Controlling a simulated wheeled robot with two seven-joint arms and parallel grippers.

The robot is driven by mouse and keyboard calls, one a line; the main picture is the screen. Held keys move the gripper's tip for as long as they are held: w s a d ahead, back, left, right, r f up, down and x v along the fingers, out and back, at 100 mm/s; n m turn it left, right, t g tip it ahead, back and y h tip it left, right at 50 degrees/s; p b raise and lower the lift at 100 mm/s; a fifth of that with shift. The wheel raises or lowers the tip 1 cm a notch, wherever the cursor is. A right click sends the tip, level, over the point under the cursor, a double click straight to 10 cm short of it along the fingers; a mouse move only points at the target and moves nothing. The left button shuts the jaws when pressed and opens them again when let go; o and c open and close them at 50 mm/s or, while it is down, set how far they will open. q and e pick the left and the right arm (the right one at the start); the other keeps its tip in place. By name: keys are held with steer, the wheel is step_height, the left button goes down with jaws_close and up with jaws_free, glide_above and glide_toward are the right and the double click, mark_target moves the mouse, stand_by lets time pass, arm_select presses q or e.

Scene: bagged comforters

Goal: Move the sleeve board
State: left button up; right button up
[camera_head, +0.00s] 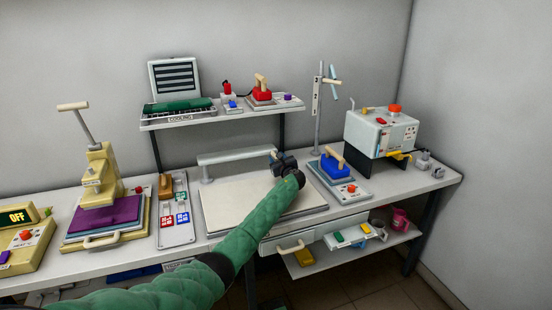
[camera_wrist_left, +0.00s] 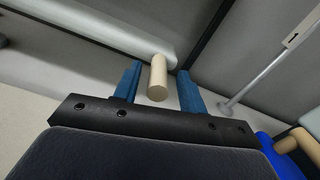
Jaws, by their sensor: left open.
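The sleeve board (camera_head: 232,157) is a long white padded bar raised on a stand above the pale work surface. Its white bar (camera_wrist_left: 100,32) crosses the top left of the left wrist view. A beige peg-like handle (camera_wrist_left: 158,76) sticks out at the bar's end. My left gripper (camera_head: 280,161) is at the bar's right end. In the left wrist view its two blue fingers (camera_wrist_left: 158,88) are open, one on each side of the handle, with small gaps visible. The handle is mostly hidden by my gripper in the head view. My right gripper is not in view.
The blue iron (camera_head: 335,167) stands on a tray right of my gripper, near an upright pole (camera_head: 318,105). The cooling shelf (camera_head: 180,122) is above and behind. A yellow press (camera_head: 102,180) stands left. The pale pressing board (camera_head: 225,208) lies mostly clear below.

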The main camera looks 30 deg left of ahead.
arm_select(q)
steer(key=v, duration=0.5)
steer(key=shift+b, duration=0.35)
steer(key=shift+s+d, duration=0.35)
steer(key=shift+d, duration=0.1)
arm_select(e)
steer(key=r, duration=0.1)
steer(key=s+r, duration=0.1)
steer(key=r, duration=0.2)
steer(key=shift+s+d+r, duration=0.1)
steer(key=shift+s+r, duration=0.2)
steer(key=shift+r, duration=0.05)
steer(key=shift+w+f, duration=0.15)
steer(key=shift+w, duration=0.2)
